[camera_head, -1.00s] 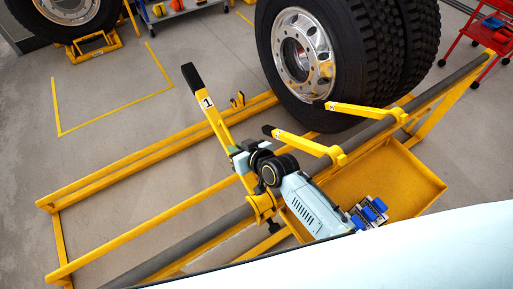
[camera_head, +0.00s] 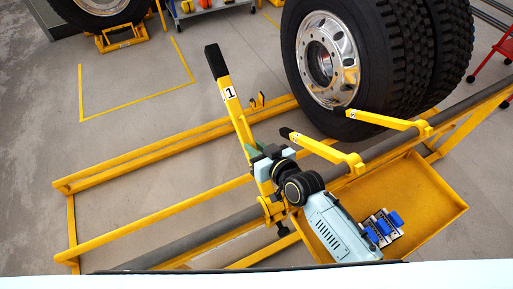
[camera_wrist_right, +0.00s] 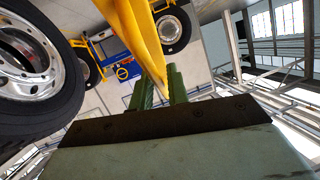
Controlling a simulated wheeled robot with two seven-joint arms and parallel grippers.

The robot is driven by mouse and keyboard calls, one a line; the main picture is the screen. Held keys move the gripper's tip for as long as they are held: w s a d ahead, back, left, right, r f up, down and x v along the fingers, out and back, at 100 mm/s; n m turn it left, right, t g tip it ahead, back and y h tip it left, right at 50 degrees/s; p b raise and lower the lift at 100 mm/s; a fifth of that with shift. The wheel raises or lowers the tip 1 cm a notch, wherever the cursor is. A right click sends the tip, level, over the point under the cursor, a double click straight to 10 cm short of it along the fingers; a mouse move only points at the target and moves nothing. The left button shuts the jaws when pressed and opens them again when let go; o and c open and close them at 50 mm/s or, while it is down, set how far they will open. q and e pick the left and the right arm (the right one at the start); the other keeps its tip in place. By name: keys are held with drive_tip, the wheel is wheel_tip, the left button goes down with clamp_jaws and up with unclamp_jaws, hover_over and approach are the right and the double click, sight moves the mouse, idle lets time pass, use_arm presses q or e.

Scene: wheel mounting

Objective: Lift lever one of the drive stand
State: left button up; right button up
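Lever one (camera_head: 238,112) is a yellow bar with a black grip and a label "1", standing up and leaning left on the drive stand (camera_head: 160,209). My right gripper (camera_head: 257,162) is at the lower part of this lever, below the label. In the right wrist view the yellow lever (camera_wrist_right: 146,40) runs down between the green fingers of the right gripper (camera_wrist_right: 161,90), which look closed on it. The inner contact is partly hidden. Two other yellow levers, a nearer one (camera_head: 325,151) and a farther one (camera_head: 378,119), lie lower to the right. My left gripper is not in view.
A large double wheel (camera_head: 335,60) stands behind the levers. A yellow tray (camera_head: 437,190) on the stand holds blue and silver parts (camera_head: 383,228), close to my right forearm. A red cart (camera_head: 503,48) is at the far right. Floor is open at the left.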

drive_tip(key=shift+o, duration=1.2)
drive_tip(key=shift+f, duration=0.1)
drive_tip(key=shift+d, duration=0.1)
drive_tip(key=shift+s, duration=0.1)
drive_tip(key=shift+s+d, duration=0.2)
drive_tip(key=shift+s, duration=0.1)
drive_tip(key=v, duration=1.2)
drive_tip(key=shift+s+d+r+p, duration=0.2)
drive_tip(key=shift+r+p, duration=0.1)
drive_tip(key=shift+p, duration=0.1)
drive_tip(key=shift+a, duration=0.1)
